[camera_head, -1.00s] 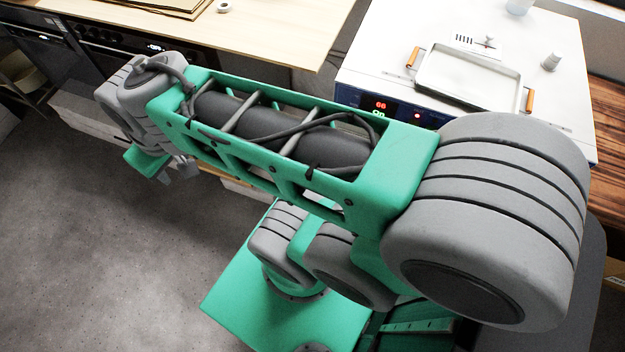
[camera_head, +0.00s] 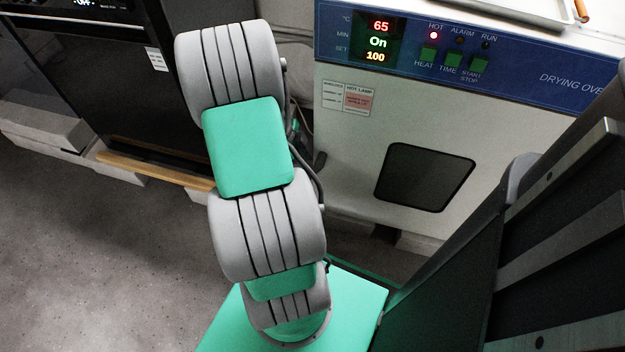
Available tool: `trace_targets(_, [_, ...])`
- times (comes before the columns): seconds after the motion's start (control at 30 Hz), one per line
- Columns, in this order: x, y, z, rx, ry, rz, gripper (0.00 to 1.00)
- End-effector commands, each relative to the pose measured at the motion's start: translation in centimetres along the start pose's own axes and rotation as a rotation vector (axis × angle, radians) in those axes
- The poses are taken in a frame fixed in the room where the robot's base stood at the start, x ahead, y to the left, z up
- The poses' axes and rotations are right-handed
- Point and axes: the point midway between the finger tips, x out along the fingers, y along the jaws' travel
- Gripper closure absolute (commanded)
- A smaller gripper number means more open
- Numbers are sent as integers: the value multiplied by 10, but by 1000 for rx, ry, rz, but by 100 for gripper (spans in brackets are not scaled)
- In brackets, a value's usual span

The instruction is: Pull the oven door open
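The drying oven (camera_head: 350,150) stands at the right of the head view, with a white front and a blue control panel (camera_head: 560,70) along its top. Its door has a dark window (camera_head: 425,178) and looks shut. A small dark part (camera_head: 319,162), possibly the handle, shows at the left edge of the oven front, close to my arm and partly covered by it. My arm stands upright in the middle of the view, left of the oven window. My gripper is not visible, so its opening and any contact cannot be seen.
A black appliance (camera_head: 90,75) stands to the left, with a wooden bar (camera_head: 150,168) low in front of it. Grey floor (camera_head: 90,260) is open at lower left. A tray (camera_head: 530,10) lies on the oven top. My own dark structure fills the right side.

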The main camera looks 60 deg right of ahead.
Motion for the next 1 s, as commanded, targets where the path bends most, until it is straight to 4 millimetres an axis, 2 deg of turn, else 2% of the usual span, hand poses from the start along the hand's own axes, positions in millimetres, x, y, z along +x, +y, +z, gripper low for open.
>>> trace_targets(0.1, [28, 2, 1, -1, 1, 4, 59])
trace_targets(0.27, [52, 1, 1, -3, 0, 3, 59])
trace_targets(0.6, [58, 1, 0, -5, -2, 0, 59])
trace_targets(1.0, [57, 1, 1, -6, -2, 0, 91])
